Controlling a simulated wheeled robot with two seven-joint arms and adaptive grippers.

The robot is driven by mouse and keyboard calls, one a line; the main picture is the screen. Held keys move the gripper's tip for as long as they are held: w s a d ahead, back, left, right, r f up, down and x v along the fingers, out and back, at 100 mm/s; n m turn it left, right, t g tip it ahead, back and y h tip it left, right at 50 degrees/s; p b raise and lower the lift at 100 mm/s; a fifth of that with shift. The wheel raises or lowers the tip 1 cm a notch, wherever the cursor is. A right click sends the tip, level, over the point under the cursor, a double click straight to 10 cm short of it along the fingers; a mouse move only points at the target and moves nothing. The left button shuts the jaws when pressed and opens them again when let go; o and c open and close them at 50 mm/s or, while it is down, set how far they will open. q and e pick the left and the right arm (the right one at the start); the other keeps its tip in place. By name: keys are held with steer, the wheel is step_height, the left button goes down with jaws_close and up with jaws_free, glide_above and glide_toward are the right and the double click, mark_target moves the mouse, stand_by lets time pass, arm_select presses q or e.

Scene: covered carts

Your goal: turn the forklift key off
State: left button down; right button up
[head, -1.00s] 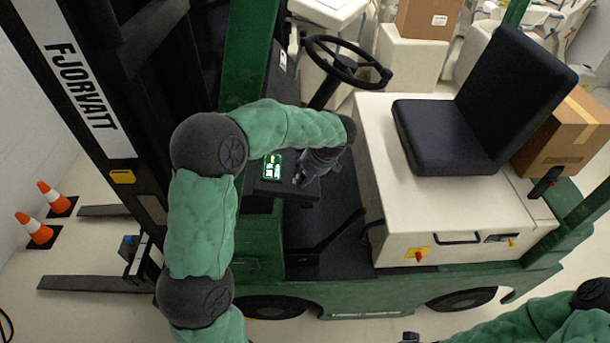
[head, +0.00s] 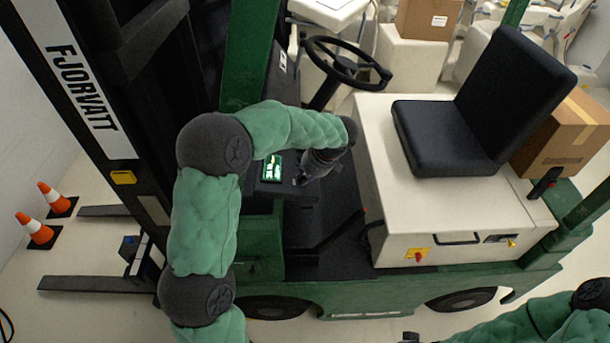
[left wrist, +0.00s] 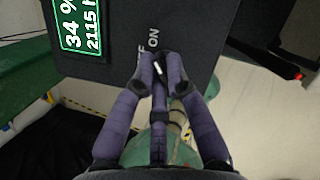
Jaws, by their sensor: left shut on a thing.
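The forklift (head: 390,285) is green with a cream body and a black dash panel. The key (left wrist: 158,68) shows as a small pale sliver between the fingertips in the left wrist view, beside the printed "ON" and a partly covered "OFF". My left gripper (left wrist: 159,66) is shut on the key at the panel. In the head view the left gripper (head: 302,180) is at the right edge of the dash, and its fingertips are small and dark there. A lit green display (left wrist: 80,25) reads 34 % and 2115 h.
The steering wheel (head: 346,62) stands above and behind the gripper. A black seat (head: 470,115) is to the right. A lever with a red tip (head: 362,211) is near the floor plate. Traffic cones (head: 36,228) stand at left.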

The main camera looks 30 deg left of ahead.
arm_select(q)
steer(key=n+g+p, duration=0.1)
steer(key=n, duration=0.4)
steer(key=shift+w+r+p, duration=0.1)
steer(key=shift+w+p, duration=0.05)
steer(key=shift+p, duration=0.25)
steer(key=n+g, duration=0.1)
steer(key=n, duration=0.2)
steer(key=n+p, duration=0.1)
steer(key=n, duration=0.2)
steer(key=shift+w+d+g, duration=0.1)
steer(key=shift+g, duration=0.3)
steer(key=c, duration=1.2)
jaws_free()
steer(key=shift+c, duration=0.2)
steer(key=v, duration=1.1)
steer(key=shift+w+r, duration=0.2)
steer(key=shift+r, duration=0.15)
steer(key=shift+d, duration=0.1)
